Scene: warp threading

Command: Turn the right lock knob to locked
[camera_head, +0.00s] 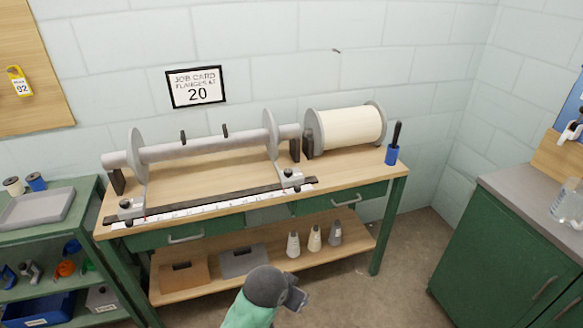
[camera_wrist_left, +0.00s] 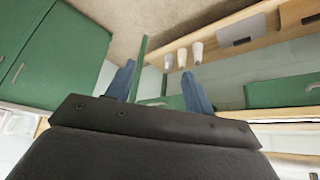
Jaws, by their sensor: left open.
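A similar left lock knob (camera_head: 125,204) sits at the foot of the left flange (camera_head: 136,160). My left gripper (camera_wrist_left: 160,88) is open and empty in the left wrist view, its two blue fingers apart. In the head view an arm of mine rises at the bottom centre, low in front of the bench and well away from the knob. My right gripper is not in view.
The wooden bench (camera_head: 350,174) carries a roller and a cream spool (camera_head: 350,127). A blue cup (camera_head: 391,154) stands at its right end. Several cones stand on the lower shelf (camera_head: 205,255). A green cabinet (camera_head: 495,245) is at right. Floor between is clear.

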